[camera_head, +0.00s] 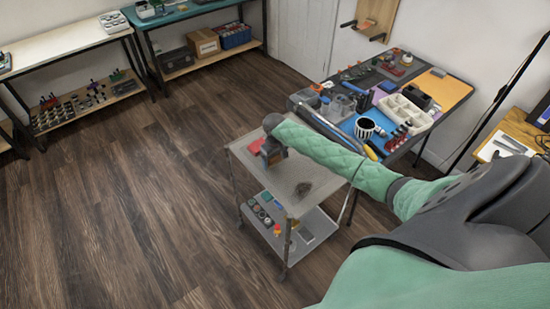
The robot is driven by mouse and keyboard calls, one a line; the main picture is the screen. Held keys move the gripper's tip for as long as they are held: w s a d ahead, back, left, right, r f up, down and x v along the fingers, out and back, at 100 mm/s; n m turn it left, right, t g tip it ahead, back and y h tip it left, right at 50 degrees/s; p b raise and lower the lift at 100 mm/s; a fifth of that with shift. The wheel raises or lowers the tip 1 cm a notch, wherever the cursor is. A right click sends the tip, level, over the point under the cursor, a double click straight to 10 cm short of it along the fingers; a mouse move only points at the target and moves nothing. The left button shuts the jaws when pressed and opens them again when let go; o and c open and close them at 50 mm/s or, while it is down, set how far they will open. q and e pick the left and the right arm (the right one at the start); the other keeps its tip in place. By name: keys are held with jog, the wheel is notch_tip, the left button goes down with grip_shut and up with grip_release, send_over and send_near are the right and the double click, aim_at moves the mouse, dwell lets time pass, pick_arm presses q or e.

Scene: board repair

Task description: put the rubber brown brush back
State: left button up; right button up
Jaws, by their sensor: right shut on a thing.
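My right arm reaches in from the right in a green sleeve. My right gripper (273,157) is dark and points down over the top shelf of a grey metal cart. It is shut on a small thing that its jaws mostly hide. A little orange-brown shows at the jaws, but it is too small to tell for sure whether this is the brown brush. I cannot tell whether the held thing touches the shelf. My left gripper is not in view.
The cart's top shelf (318,172) holds a red piece (256,145) and a dark clump (303,190). The wooden floor (130,190) at left is clear.

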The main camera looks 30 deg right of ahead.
jog(key=shift+f, duration=0.15)
jog(key=o, duration=0.8)
jog(key=shift+d+r, duration=0.1)
jog(key=shift+r, duration=0.35)
notch_tip(320, 180, up, 4)
jog(key=shift+r+b, duration=0.1)
jog(key=shift+b, duration=0.95)
notch_tip(320, 180, up, 6)
jog(key=shift+r+b, duration=0.2)
jog(key=shift+b, duration=0.65)
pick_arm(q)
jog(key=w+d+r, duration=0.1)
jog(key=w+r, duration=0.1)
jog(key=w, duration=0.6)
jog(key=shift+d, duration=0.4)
pick_arm(e)
jog(key=shift+r, duration=0.4)
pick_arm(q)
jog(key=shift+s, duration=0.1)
